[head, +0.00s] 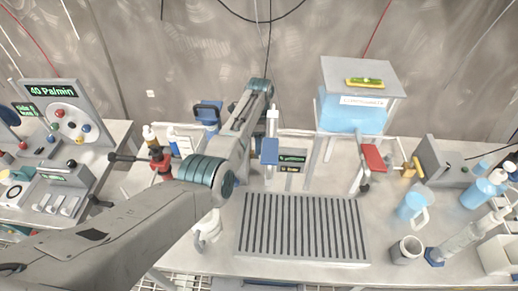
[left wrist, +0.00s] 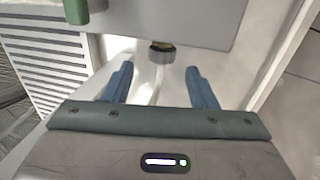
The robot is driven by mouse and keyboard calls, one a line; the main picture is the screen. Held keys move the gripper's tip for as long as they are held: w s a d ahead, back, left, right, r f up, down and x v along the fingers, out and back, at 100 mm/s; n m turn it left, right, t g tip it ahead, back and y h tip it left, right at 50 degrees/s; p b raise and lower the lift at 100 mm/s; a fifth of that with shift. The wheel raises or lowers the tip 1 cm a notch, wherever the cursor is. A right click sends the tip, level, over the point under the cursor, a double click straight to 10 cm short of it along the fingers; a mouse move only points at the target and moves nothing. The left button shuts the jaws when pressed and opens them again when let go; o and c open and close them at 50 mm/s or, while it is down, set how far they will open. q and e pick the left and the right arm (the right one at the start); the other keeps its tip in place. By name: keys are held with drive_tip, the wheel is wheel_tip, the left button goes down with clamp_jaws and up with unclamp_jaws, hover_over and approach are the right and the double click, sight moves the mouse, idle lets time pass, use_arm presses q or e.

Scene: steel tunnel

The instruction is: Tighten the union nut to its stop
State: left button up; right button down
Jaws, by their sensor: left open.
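The nut lies ahead, between the finger lines in the picture, with clear gaps on both sides. In the head view my left gripper (head: 270,152) is above the bench behind the slatted tray; I cannot pick out the nut there. My right gripper is not in view.
A blue water tank (head: 352,112) on a frame stands right of my left gripper. The slatted tray (head: 302,228) is empty. A red-handled part (head: 373,158), a blue jug (head: 411,206) and bottles stand to the right. A control panel (head: 68,118) stands left.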

use_arm(q)
wheel_tip(320, 180, down, 4)
drive_tip(key=shift+s+r, duration=0.1)
drive_tip(key=shift+s, duration=0.05)
drive_tip(key=shift+s+f, duration=0.15)
drive_tip(key=shift+f, duration=0.15)
drive_tip(key=shift+c, duration=0.4)
